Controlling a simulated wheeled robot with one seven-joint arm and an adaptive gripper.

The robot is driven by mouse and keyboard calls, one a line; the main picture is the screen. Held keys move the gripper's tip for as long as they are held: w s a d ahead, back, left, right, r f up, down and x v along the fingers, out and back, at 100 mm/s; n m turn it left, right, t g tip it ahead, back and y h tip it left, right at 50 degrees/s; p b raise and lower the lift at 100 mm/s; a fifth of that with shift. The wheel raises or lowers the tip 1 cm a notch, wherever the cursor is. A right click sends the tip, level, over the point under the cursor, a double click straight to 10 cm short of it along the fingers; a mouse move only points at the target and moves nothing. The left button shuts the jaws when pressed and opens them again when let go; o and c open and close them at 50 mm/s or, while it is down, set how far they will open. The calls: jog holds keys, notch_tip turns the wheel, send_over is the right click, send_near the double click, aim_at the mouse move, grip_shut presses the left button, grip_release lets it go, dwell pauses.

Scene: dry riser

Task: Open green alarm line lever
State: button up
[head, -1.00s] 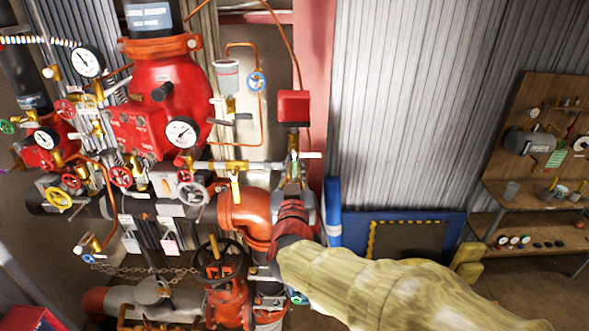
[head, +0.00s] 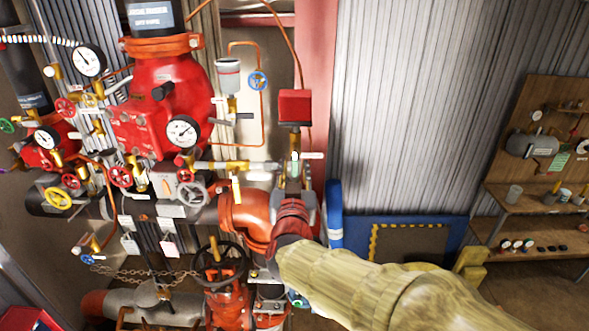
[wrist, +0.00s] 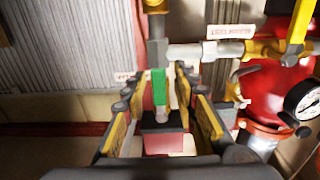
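The fingers are open, one on each side of the lever, with a gap showing on both sides. In the head view my gripper (head: 295,182) is at the brass fitting below the red box (head: 294,107).
A horizontal pipe (wrist: 195,52) with a label and a yellow lever (wrist: 300,22) is close beside my gripper. The red riser valve (head: 165,110), gauges and handwheels crowd the left. A large black handwheel (head: 220,263) sits below. A shelf unit (head: 545,200) stands at the far right.

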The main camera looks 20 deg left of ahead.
jog(key=v, duration=1.2)
dwell(0.4)
